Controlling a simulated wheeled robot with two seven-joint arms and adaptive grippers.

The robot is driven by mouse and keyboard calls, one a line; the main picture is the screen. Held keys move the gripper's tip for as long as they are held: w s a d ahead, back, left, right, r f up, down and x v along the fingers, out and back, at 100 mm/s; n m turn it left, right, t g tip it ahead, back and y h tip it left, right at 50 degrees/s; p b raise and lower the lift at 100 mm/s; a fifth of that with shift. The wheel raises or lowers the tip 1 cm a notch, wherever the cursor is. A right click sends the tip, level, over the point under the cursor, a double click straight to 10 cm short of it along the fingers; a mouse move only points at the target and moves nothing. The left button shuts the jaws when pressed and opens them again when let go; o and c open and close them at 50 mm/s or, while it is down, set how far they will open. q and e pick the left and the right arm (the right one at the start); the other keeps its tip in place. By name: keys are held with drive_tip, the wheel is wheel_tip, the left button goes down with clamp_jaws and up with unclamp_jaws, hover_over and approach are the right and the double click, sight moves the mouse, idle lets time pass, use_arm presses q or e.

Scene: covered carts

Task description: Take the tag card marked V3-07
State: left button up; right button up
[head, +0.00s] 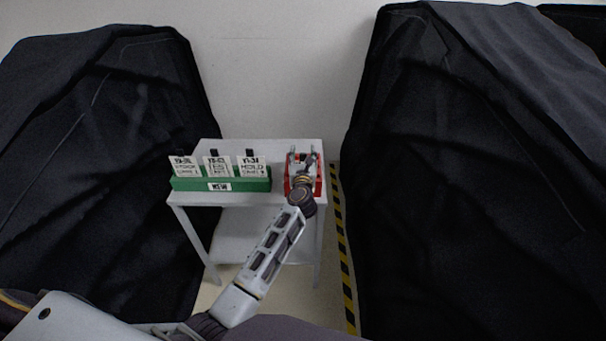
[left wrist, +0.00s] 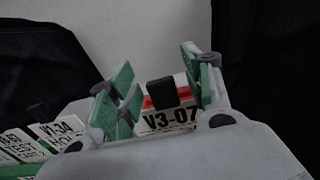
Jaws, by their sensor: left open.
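The tag card marked V3-07 (left wrist: 170,120) shows in the left wrist view, white with black print, a red band and a black tab (left wrist: 160,93) at its top. My left gripper (left wrist: 160,88) is open, with its green-padded fingers on either side of the tab; I cannot tell if they touch it. In the head view my left gripper (head: 302,153) is over the red holder (head: 319,186) at the right end of the small table. It hides much of what stands in the holder. My right gripper is not in view.
A green holder (head: 190,185) with three white cards stands on the left of the light grey table (head: 285,146). One card reads HOLD (head: 254,167). Black-covered carts stand at left (head: 100,150) and right (head: 470,170). Yellow-black floor tape (head: 344,250) runs beside the right cart.

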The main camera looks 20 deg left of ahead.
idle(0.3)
use_arm(q)
drive_tip(key=c, duration=1.1)
drive_tip(key=shift+r, duration=0.1)
drive_tip(key=shift+r+p, duration=1.1)
drive_tip(key=shift+r, duration=3.8)
drive_tip(key=shift+r, duration=0.15)
drive_tip(key=shift+r+p, duration=1.15)
drive_tip(key=shift+p, duration=0.15)
